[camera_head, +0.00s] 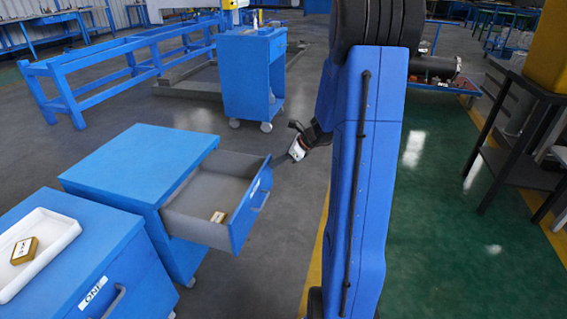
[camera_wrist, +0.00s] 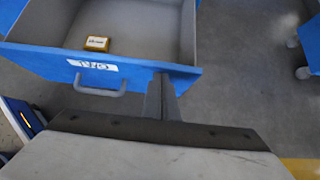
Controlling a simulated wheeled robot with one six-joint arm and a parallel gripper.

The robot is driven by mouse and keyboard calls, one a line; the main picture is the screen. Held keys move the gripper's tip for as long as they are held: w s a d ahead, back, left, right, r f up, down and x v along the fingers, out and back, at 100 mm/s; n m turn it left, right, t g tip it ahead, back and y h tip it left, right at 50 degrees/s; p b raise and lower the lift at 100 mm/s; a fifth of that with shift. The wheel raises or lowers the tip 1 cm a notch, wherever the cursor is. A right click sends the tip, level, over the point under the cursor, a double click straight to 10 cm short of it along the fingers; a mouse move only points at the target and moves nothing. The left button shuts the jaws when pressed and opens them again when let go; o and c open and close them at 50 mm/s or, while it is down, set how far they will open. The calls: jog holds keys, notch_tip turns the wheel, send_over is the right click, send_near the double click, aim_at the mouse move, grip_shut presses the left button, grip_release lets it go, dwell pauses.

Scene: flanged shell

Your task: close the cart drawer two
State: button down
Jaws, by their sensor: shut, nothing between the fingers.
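The drawer labelled TWO (camera_wrist: 92,65) is pulled open from the blue cart (camera_head: 139,160) in the head view. My gripper (camera_head: 274,161) is shut and empty at the far end of the drawer front. In the wrist view its fingers (camera_wrist: 161,88) are at the right part of the drawer front, right of the handle. Whether they touch the front I cannot tell.
Another blue cart (camera_head: 247,75) stands behind. Open grey floor (camera_head: 270,262) lies right of the drawer.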

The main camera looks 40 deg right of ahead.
jog(key=shift+w+a, duration=0.2)
jog(key=shift+w, duration=0.05)
jog(key=w+a, duration=1.3)
jog(key=w, duration=0.4)
jog(key=shift+a, duration=0.2)
jog(key=shift+w, duration=0.1)
